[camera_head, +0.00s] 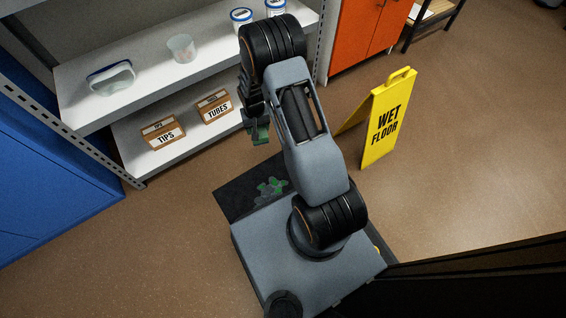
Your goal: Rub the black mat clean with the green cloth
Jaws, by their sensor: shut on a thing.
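My gripper (256,128) hangs beside the white shelf unit, to the upper left of my arm. It is shut on a dark green piece of cloth (262,135), of which only a small part shows. The black mat (233,200) lies lower down, against the far edge of my grey base. Green patches (270,187) show on the mat's right part; I cannot tell what they are made of. The gripper and cloth are apart from the mat in the picture, above it. My arm and base may hide part of the mat.
A white shelf (150,75) holds a lidded clear box (110,78), a clear cup (181,48) and white-blue tubs. Boxes marked TIPS (163,133) and TUBES (214,106) stand below. A yellow wet-floor sign (388,118) stands right. Brown floor is open at lower left and right.

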